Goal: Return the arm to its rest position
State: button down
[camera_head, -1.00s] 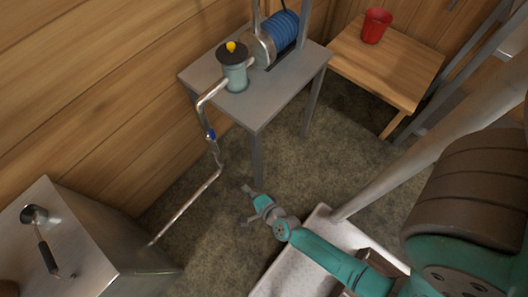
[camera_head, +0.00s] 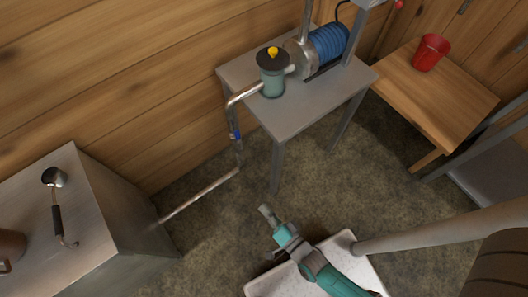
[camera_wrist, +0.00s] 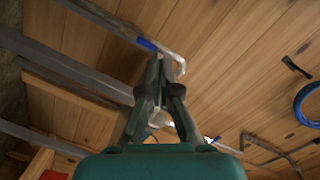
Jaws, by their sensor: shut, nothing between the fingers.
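My teal arm (camera_head: 332,280) reaches low over the pale platform of my base. My gripper (camera_head: 266,211) is at its end, above the dark floor in front of the grey metal table (camera_head: 300,104). In the wrist view my gripper (camera_wrist: 160,65) shows its two dark fingers drawn together at the tips, with nothing held. In the head view the fingers are too small to make out clearly. The gripper looks apart from the table and its legs.
A pump with a blue motor (camera_head: 329,43) and a teal canister (camera_head: 273,80) stand on the metal table. A pipe (camera_head: 200,195) runs to the metal cabinet (camera_head: 105,245) at left, where a ladle (camera_head: 56,205) lies. A red bucket (camera_head: 431,52) stands on a wooden table (camera_head: 440,95).

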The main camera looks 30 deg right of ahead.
jog(key=shift+s+r, duration=0.1)
jog(key=s+d+r+n+h, duration=0.1)
jog(key=s+d+r+n, duration=0.1)
jog(key=s+r, duration=0.3)
jog(key=s+d+r+n+g+h, duration=0.1)
jog(key=s+d+r+n, duration=0.2)
jog(key=r, duration=0.9)
jog(key=s+d+r+n+h, duration=0.1)
jog(key=s+d+r+n, duration=0.1)
jog(key=s+r, duration=0.6)
jog(key=shift+d+r+n+g+h, duration=0.2)
jog(key=shift+d+n+g+h, duration=0.2)
jog(key=shift+n, duration=0.5)
jog(key=shift+s+a, duration=0.1)
